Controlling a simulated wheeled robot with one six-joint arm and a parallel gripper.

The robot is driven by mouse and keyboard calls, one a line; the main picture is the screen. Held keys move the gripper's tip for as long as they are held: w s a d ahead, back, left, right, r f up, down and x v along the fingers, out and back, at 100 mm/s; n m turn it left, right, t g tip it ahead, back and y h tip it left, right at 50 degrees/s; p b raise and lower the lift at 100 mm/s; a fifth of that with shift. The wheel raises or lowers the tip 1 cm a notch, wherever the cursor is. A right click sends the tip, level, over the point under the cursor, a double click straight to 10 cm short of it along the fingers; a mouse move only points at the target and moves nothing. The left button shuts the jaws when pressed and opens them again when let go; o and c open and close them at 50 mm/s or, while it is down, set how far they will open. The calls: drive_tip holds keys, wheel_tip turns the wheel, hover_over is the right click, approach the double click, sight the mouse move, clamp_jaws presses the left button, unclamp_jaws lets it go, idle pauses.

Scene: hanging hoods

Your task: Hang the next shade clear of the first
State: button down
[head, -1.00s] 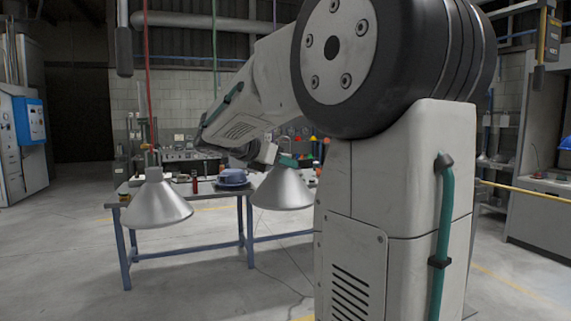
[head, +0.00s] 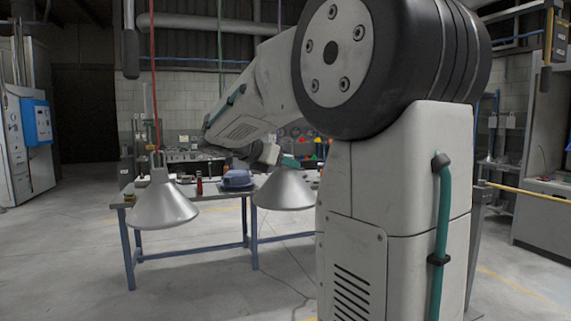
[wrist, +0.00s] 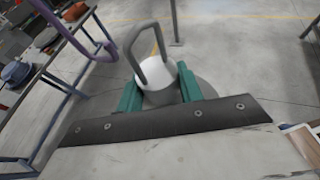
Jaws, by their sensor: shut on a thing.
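The first shade (head: 162,203), a pale grey metal cone, hangs at the left of the head view from a red line (head: 154,70). A second grey shade (head: 285,190) is held to its right, with a clear gap between them in the picture. My gripper (wrist: 157,76) has green fingers shut on this shade's pale neck. Its grey wire loop (wrist: 150,45) stands up above the fingers. A purple hook (wrist: 78,88) on a purple rod is left of the loop in the wrist view, apart from it in the picture. My arm hides part of the head view.
A workbench (head: 135,216) with blue legs stands behind the shades, bearing a blue item (head: 237,179) and a red bottle (head: 199,184). Grey cabinets (head: 22,140) stand at the far left. The floor between is open.

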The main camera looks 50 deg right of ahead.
drive_tip(key=shift+w, duration=0.1)
drive_tip(key=shift+w+d, duration=0.6)
drive_tip(key=shift+w, duration=0.3)
drive_tip(key=shift+w+d, duration=0.4)
drive_tip(key=shift+w, duration=0.25)
drive_tip(key=shift+w+d, duration=0.4)
drive_tip(key=shift+w, duration=0.25)
drive_tip(key=shift+f, duration=1.3)
drive_tip(key=c, duration=0.8)
unclamp_jaws()
drive_tip(key=shift+c, duration=0.2)
drive_tip(key=shift+a, duration=0.1)
